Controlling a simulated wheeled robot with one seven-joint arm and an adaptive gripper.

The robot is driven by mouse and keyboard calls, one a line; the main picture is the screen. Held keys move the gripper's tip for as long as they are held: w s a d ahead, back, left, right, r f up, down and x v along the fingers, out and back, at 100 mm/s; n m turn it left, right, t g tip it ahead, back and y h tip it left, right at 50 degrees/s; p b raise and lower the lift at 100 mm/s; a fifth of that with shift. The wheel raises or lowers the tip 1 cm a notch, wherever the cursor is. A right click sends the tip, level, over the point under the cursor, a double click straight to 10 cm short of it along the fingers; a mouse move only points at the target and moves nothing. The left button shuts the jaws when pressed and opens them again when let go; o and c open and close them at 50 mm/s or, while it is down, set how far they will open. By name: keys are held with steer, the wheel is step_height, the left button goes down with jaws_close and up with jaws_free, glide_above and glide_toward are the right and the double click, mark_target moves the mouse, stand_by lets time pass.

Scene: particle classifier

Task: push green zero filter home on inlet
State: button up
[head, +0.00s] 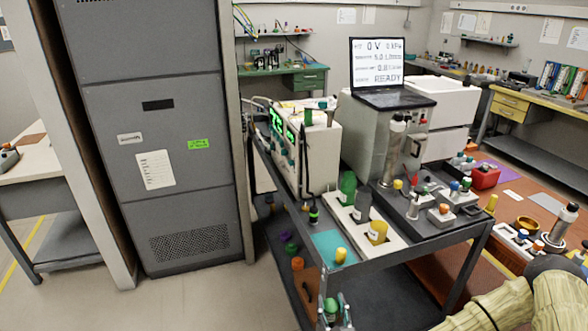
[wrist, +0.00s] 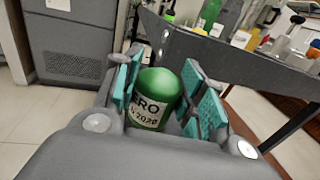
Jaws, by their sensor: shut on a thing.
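The green zero filter (wrist: 160,85) is a green cylinder with a domed end and a white label reading "ERO" and "2020" in the wrist view. My gripper (wrist: 167,96) is shut on it, with teal pads on both sides. In the head view my gripper (head: 337,312) appears at the bottom edge, below the front of the cart, with green between the teal pads; most of it is cut off. I cannot tell for sure which fitting is the inlet. A black fitting with a green ring (head: 314,215) sits low in front of the white instrument (head: 311,150).
The grey cart (head: 400,258) has a front edge close to my gripper. A tall grey cabinet (head: 160,120) stands left; floor between is clear.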

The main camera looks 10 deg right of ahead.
steer(key=r+p, duration=0.2)
steer(key=r, duration=0.1)
steer(key=r+p, duration=0.5)
steer(key=shift+a+r, duration=0.3)
steer(key=shift+s+a, duration=0.1)
steer(key=shift+a, duration=0.1)
steer(key=shift+r, duration=0.1)
